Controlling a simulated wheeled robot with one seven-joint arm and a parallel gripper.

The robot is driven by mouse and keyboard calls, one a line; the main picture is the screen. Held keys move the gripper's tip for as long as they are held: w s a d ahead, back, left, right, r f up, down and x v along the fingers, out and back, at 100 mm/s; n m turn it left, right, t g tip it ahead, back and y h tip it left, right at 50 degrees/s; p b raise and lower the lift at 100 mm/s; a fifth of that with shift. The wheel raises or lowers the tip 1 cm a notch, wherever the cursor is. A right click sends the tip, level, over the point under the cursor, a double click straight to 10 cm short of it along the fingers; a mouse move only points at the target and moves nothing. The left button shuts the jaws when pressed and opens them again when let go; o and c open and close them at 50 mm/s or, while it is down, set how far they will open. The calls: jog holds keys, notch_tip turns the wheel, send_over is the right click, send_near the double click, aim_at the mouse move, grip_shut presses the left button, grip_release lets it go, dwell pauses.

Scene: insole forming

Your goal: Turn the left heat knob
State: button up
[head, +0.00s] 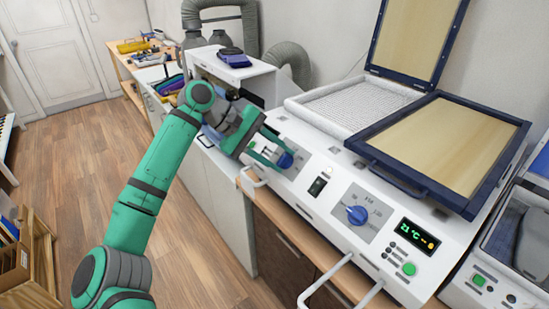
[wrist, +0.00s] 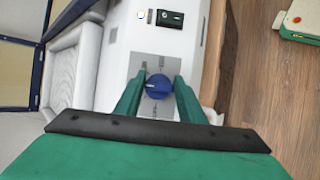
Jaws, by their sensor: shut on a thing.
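The left heat knob (head: 285,160) is a blue dial on a grey plate on the white machine's sloped front panel. It also shows in the wrist view (wrist: 158,86), between the green fingers. My gripper (head: 271,152) is at this knob, with one finger on each side, and is shut on it. In the wrist view my gripper (wrist: 160,90) points straight at the panel. Part of the knob and its plate is hidden behind the fingers in the head view. A second blue knob (head: 357,215) sits further right on the same panel.
A black rocker switch (head: 317,186) lies between the knobs. A green lit display (head: 417,236) and a green button (head: 409,269) are at the panel's right. The blue-framed lid (head: 510,150) and white mesh bed (head: 350,103) lie behind. Metal handles (head: 330,280) stick out in front.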

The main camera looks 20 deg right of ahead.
jog(key=shift+s+f, duration=0.1)
jog(key=shift+f, duration=0.1)
jog(key=o, duration=0.9)
jog(key=shift+o, duration=0.7)
jog(key=shift+r, duration=0.1)
jog(key=shift+r, duration=0.1)
jog(key=v, duration=1)
jog(key=shift+a+r, duration=0.2)
jog(key=shift+a, duration=0.1)
jog(key=shift+a, duration=0.1)
